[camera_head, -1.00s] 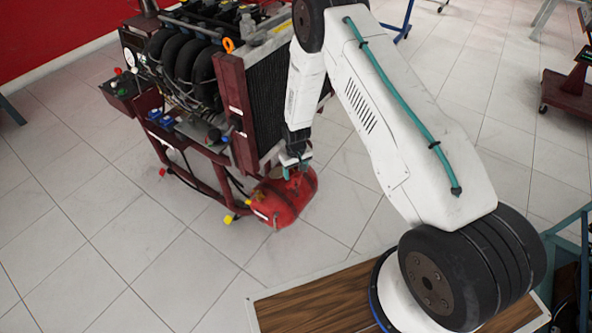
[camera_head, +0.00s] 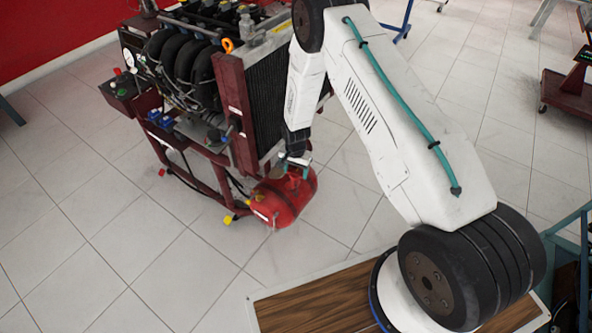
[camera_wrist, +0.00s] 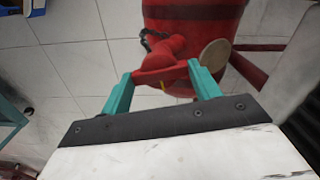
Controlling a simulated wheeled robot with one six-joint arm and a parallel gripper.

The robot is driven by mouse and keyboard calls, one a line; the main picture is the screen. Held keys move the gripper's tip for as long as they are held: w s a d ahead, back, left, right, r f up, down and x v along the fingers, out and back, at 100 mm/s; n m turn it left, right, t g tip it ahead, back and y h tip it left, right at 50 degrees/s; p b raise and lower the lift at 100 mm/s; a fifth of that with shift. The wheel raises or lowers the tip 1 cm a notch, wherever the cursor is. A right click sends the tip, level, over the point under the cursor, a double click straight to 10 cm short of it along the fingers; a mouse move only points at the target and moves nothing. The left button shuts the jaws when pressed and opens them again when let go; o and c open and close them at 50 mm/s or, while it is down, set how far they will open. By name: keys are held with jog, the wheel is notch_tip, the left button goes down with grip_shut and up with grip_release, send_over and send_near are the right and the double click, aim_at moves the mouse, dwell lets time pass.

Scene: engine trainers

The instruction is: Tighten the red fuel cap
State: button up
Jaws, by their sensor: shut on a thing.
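The red fuel tank (camera_head: 283,205) hangs low at the front of the engine trainer, and its body shows at the top of the wrist view (camera_wrist: 195,18). The red fuel cap (camera_wrist: 163,75) sits between the two teal fingers of my gripper (camera_wrist: 162,78), with a fingertip against each end. My gripper (camera_head: 296,168) is shut on the cap, above the tank in the head view. The cap is too small and covered to make out in the head view. How far it is seated on the tank cannot be told.
The engine trainer's dark red frame and radiator (camera_head: 270,95) stand close to my gripper. A tan round disc (camera_wrist: 214,56) is beside the cap in the wrist view. Tiled floor (camera_head: 170,260) is clear at left front. A dark red wheeled stand (camera_head: 570,90) is far right.

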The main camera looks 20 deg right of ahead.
aim_at(295, 172)
jog(key=shift+w+m, duration=0.15)
jog(key=shift+m, duration=0.95)
jog(key=shift+a, duration=0.1)
jog(key=o, duration=1)
jog(key=shift+r, duration=0.1)
notch_tip(295, 172, up, 8)
jog(key=shift+f, duration=0.15)
